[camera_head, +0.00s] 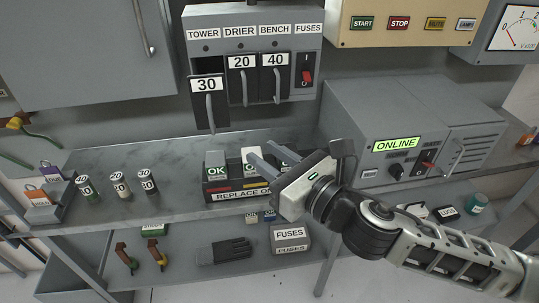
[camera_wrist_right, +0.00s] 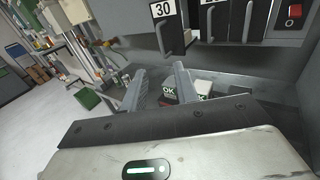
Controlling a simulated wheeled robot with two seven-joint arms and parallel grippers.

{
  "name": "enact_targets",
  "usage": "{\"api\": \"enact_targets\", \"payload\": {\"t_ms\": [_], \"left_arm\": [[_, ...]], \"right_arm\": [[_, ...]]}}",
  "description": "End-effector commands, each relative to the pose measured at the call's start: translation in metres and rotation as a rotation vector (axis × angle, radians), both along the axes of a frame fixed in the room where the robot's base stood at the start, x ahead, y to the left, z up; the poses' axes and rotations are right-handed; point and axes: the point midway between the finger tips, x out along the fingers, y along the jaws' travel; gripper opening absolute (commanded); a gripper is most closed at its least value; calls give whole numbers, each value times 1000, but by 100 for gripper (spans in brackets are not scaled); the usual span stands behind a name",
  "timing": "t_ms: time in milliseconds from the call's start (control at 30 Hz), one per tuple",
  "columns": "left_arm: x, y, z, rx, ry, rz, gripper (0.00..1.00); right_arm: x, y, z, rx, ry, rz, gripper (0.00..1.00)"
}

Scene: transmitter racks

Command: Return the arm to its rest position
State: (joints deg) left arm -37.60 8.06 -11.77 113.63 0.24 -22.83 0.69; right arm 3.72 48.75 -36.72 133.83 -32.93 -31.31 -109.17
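My right arm (camera_head: 430,245) reaches in from the lower right of the head view. Its gripper (camera_head: 260,151) is over the grey bench shelf, in front of and above the tray marked "REPLACE ON..." (camera_head: 232,196). The two fingers are apart with nothing between them; the right wrist view also shows the gripper (camera_wrist_right: 161,72) open and empty. Blocks marked "OK" (camera_head: 216,167) stand in the tray, partly hidden behind the fingers. My left gripper is not in view.
A fuse panel (camera_head: 252,20) hangs behind, its "30" holder (camera_head: 207,87) sitting lower than the others. An "ONLINE" cabinet (camera_head: 395,125) stands right, close to my arm. Several small fuses (camera_head: 120,185) stand on the left.

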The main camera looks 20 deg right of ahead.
Motion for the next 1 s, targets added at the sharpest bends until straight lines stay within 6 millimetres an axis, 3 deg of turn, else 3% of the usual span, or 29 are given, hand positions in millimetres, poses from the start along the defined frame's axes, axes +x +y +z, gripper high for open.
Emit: {"api": "enact_targets", "payload": {"t_ms": [233, 367, 533, 700, 900, 1000], "left_arm": [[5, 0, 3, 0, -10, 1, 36], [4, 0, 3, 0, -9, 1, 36], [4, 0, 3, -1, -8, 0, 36], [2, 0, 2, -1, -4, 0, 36], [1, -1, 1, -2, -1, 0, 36], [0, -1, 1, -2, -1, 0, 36]], "right_arm": [[0, 0, -2, 18, 14, -3, 30], [-1, 0, -25, 226, 158, -28, 30], [-11, -2, -95, 893, 576, -174, 30], [-46, -9, -178, 1714, 949, -465, 30], [-101, -17, -253, 2515, 1080, -843, 30], [-120, -19, -273, 2750, 1056, -964, 30]]}}
